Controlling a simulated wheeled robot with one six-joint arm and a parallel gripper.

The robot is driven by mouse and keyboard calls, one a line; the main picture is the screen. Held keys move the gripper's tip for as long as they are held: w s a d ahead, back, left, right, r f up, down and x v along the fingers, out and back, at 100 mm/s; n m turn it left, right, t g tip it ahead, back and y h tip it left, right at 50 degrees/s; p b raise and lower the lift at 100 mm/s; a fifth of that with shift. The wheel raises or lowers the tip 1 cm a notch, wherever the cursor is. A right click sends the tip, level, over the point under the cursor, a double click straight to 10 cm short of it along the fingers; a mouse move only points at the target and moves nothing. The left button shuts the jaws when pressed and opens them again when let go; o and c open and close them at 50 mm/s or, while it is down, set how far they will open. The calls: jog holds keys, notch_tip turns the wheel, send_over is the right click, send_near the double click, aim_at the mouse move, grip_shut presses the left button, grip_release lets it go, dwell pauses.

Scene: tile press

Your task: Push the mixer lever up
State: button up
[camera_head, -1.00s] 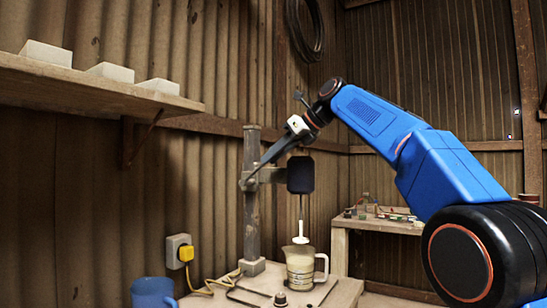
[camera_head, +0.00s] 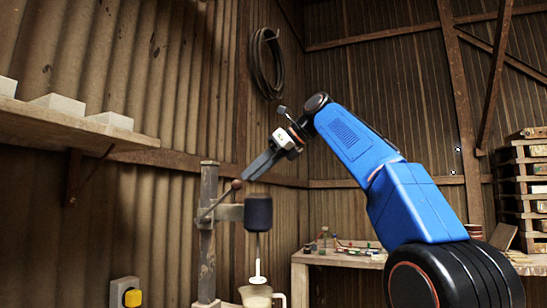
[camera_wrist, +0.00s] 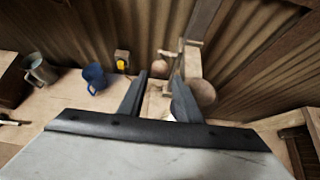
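The mixer has an upright post (camera_head: 208,235), a dark motor head (camera_head: 258,213) and a lever (camera_head: 219,199) slanting up to the right to a brown ball knob (camera_head: 236,184). My gripper (camera_head: 249,173) is just above and right of the knob in the head view. In the wrist view my gripper (camera_wrist: 160,80) has its two fingers apart with nothing held. I cannot tell whether a finger touches the knob.
A pitcher (camera_head: 258,299) stands under the whisk. A shelf (camera_head: 70,124) with white blocks is at left. A side table (camera_head: 345,258) is behind.

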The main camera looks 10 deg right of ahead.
jog(key=v, duration=0.7)
jog(key=shift+d, duration=0.25)
jog(key=shift+r, duration=0.1)
jog(key=shift+s, duration=0.1)
grip_shut()
jog(key=s+d+f+m+t, duration=0.1)
jog(key=s+d+f+m, duration=0.15)
jog(key=f, duration=0.35)
jog(key=w+a+f, duration=0.3)
jog(key=w+a, duration=0.3)
jog(key=a, duration=0.3)
jog(key=shift+n+y, duration=0.35)
jog(key=shift+y, duration=0.05)
